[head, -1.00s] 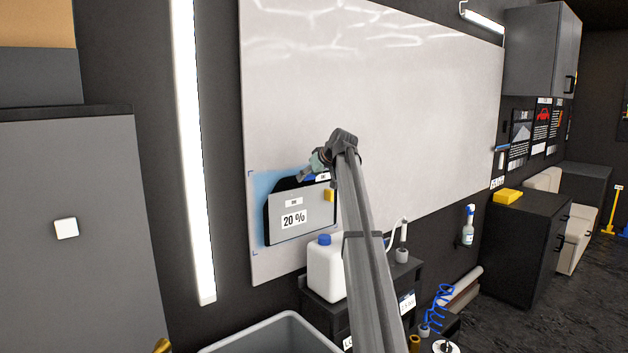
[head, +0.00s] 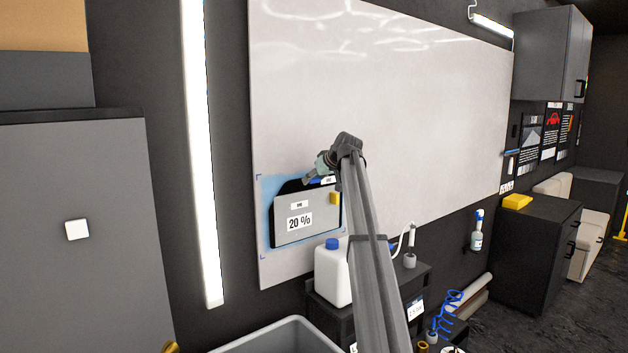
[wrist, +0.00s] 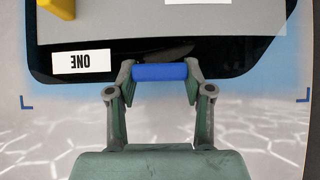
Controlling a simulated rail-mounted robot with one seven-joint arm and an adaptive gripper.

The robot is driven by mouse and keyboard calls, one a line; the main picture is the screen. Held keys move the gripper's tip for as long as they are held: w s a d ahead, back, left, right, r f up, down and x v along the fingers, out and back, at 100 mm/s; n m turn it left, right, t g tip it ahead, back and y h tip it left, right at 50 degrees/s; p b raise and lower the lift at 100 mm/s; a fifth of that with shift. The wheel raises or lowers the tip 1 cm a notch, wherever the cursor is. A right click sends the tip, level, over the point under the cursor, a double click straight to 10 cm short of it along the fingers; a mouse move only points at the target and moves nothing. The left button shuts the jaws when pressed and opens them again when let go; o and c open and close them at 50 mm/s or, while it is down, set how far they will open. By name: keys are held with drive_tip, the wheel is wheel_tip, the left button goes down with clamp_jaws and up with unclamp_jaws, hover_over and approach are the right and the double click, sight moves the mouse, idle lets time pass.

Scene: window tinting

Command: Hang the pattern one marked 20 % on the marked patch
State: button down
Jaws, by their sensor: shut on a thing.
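The pattern (head: 295,233) is a grey sheet on a black backing, marked "20 %", with a yellow block at its right edge. It lies over the blue marked patch (head: 267,190) at the lower left of the white board, inside the corner marks. In the wrist view the patch (wrist: 262,95) shows around the black edge, and the pattern (wrist: 150,22) carries a label "ONE". My gripper (head: 312,181) is at the pattern's top edge. In the wrist view my gripper (wrist: 160,75) is shut on the pattern's blue grip (wrist: 160,72). Whether the pattern touches the board is hard to tell.
The white board (head: 400,110) fills the wall above. A white canister (head: 332,275) with a blue cap stands on a dark cart below the patch. A grey bin (head: 275,338) is at the bottom. A bright strip light (head: 200,150) runs along the left.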

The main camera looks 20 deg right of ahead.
drive_tip(key=shift+w+a, duration=0.15)
drive_tip(key=shift+w, duration=0.25)
idle(0.4)
drive_tip(key=shift+c, duration=1.9)
unclamp_jaws()
